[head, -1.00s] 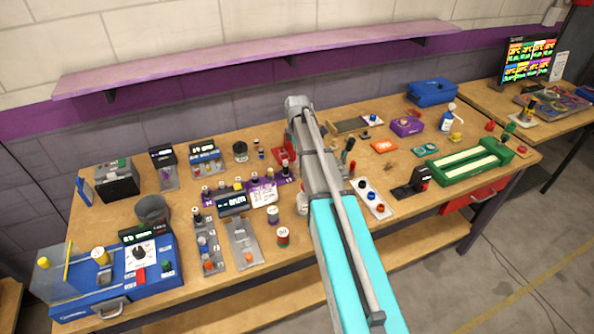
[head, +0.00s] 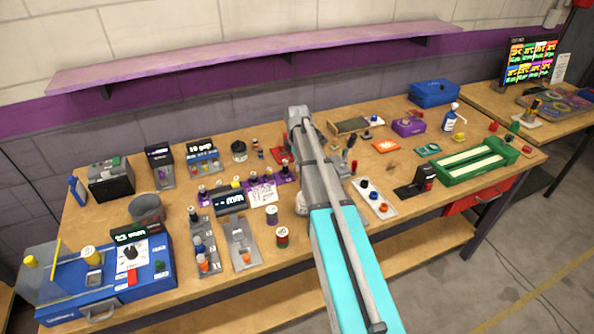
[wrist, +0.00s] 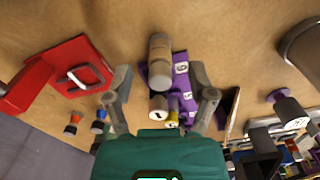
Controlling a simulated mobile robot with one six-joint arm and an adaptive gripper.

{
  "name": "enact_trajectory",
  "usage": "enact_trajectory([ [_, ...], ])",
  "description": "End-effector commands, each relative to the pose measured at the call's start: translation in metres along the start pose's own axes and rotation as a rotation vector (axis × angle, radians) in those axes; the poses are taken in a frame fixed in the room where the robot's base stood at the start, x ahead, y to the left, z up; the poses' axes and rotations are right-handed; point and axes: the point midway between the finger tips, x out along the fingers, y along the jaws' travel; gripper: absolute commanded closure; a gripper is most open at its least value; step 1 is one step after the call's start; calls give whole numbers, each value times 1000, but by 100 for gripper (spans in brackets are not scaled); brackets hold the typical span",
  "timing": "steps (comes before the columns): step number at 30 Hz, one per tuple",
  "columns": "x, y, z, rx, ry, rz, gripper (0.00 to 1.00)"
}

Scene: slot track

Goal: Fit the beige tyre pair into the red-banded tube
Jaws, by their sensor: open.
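A tan two-part cylinder (wrist: 160,62), which looks like the beige tyre pair, stands at the numbered end of a purple rack (wrist: 180,68) in the wrist view. My gripper (wrist: 160,78) is open, with one finger on each side of the cylinder in the picture. I cannot tell whether the fingers touch it. In the head view my arm hides this spot and the gripper. A small white-topped tube with red on its side (head: 282,237), probably the red-banded tube, stands near the bench's front edge, left of my arm.
A red case with a handle (wrist: 75,75) lies left of my gripper in the wrist view. Small coloured pieces and devices crowd the bench left of my arm. A green tray (head: 478,160) is at the right.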

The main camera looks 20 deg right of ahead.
Motion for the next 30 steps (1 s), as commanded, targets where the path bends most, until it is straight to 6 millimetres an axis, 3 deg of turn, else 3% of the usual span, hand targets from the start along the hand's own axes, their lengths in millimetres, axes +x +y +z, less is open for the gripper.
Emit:
enact_trajectory([
  [11,0,0,0,0,0,0,28],
  [23,0,0,0,0,0,0,99],
  [30,0,0,0,0,0,0,100],
])
